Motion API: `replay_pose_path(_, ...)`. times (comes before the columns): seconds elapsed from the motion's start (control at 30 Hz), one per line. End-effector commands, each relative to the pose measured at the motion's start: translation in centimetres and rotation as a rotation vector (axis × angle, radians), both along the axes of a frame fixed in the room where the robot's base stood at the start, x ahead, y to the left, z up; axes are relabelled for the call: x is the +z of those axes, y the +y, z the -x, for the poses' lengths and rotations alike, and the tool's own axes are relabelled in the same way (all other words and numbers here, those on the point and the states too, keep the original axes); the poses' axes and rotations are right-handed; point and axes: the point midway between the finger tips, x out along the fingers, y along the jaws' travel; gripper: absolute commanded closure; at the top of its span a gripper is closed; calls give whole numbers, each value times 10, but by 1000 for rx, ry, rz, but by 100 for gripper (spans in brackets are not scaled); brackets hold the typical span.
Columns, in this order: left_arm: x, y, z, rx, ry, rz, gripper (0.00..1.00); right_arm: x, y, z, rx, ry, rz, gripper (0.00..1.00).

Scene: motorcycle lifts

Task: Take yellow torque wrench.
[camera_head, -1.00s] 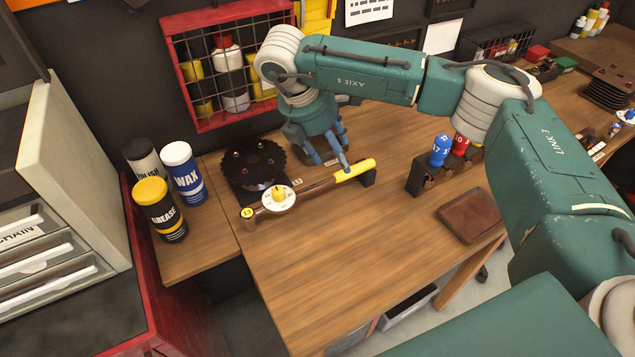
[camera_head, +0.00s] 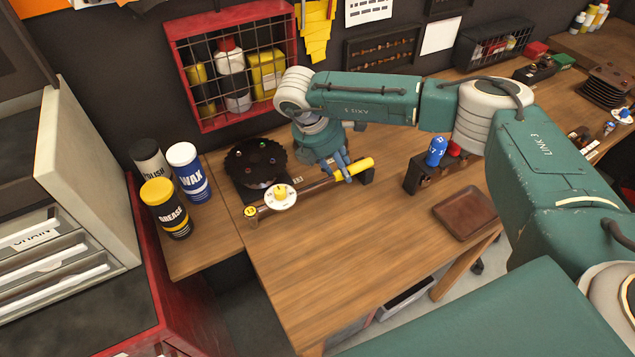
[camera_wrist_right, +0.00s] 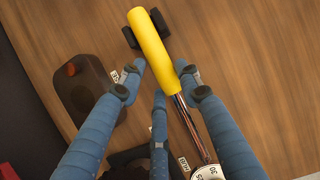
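The yellow torque wrench has a yellow handle (camera_head: 361,167), a thin shaft and a white dial (camera_head: 281,196) with a yellow knob. It lies across the wooden bench, its handle end on a small black rest (camera_head: 368,177). My right gripper (camera_head: 342,168), with blue fingers, is at the near part of the handle. In the right wrist view the yellow handle (camera_wrist_right: 151,42) points up, and the spread fingers of my right gripper (camera_wrist_right: 164,90) straddle the wrench near the handle's lower end. The fingers are open, not closed on it. My left gripper is not in view.
A black round holder (camera_head: 253,163) stands behind the wrench. Grease, wax and polish cans (camera_head: 166,208) stand left. The bench front is clear.

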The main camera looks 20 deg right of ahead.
Motion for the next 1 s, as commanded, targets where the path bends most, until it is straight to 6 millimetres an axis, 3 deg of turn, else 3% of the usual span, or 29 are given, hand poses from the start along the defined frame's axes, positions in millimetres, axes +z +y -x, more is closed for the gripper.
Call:
replay_pose_path(0.03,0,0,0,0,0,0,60,0,0,0,0,-1,0,86)
replay_pose_path(0.1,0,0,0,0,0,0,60,0,0,0,0,-1,0,100)
replay_pose_path(0.57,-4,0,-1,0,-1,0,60,9,0,-2,0,-5,-2,100)
replay_pose_path(0.77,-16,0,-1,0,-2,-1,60,36,1,-3,2,-9,-3,100)
replay_pose_path(1.0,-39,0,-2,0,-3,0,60,96,1,-2,1,-10,-2,100)
